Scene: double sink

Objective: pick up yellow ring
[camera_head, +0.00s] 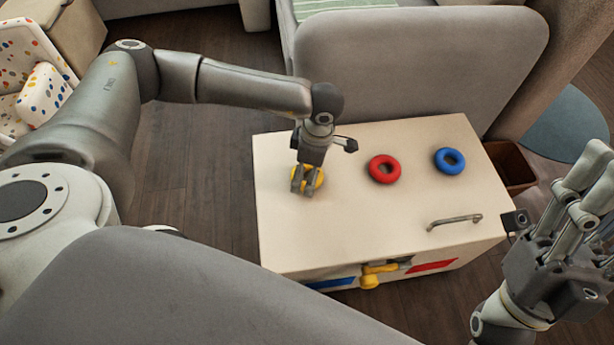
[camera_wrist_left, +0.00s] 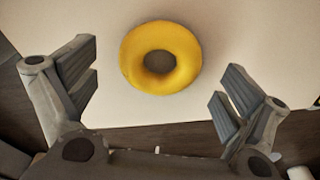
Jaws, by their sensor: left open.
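The yellow ring (camera_head: 313,177) lies on the cream top of a box-like cabinet, near its left side, partly hidden by my left gripper in the head view. My left gripper (camera_head: 305,188) points down over it, open. In the left wrist view the yellow ring (camera_wrist_left: 161,58) lies flat, whole and in clear sight, ahead of and between the two spread fingers (camera_wrist_left: 155,88); neither finger seems to touch it. My right gripper (camera_head: 570,215) is at the right edge of the head view, away from the cabinet top, its fingers pointing up.
A red ring (camera_head: 384,169) and a blue ring (camera_head: 449,161) lie to the right on the cabinet top (camera_head: 350,235). A metal handle (camera_head: 454,221) is fixed near the front right. A grey padded seat back (camera_head: 420,65) stands behind. A yellow latch (camera_head: 372,276) is on the front.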

